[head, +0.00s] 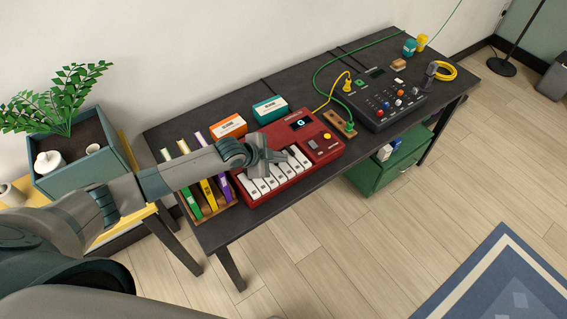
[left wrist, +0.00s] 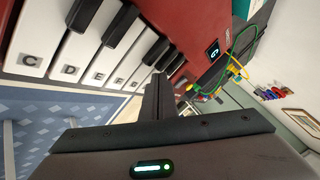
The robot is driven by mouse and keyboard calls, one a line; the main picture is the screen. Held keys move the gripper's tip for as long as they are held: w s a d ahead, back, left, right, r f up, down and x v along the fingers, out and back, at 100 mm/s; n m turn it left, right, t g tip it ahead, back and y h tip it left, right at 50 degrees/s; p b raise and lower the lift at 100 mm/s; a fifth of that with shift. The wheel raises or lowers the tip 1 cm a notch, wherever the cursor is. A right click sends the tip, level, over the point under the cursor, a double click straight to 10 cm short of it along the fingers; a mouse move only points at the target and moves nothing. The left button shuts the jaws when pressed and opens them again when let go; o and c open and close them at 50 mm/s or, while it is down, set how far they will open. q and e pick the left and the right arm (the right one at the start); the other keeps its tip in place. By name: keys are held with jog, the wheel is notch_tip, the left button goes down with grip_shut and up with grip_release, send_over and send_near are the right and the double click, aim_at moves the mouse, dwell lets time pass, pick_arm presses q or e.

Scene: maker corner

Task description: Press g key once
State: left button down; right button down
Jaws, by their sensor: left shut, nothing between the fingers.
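The red keyboard (head: 320,145) stands on the dark table, with white and black keys along its front and a small screen (head: 300,124) showing what looks like a G. In the left wrist view the white keys (left wrist: 62,52) carry letters; C, D and E are readable, and the ones further along are small. My left gripper (head: 286,157) is shut and empty, over the keys. Its closed fingers (left wrist: 158,84) hide part of the key row in the wrist view, including where the g key lies. I cannot tell whether the fingertips touch a key. My right gripper is not in view.
Books in a wooden rack (head: 213,211) stand left of the keyboard. Orange (head: 229,126) and teal (head: 270,109) boxes stand behind it. A black control box (head: 385,100) with knobs, plus green and yellow cables, lies to the right. A potted plant (head: 65,105) is at far left.

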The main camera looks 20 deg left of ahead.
aim_at(281, 166)
pick_arm(q)
jog(key=shift+r+p, duration=1.45)
jog(key=shift+r, duration=0.6)
jog(key=shift+s, duration=0.1)
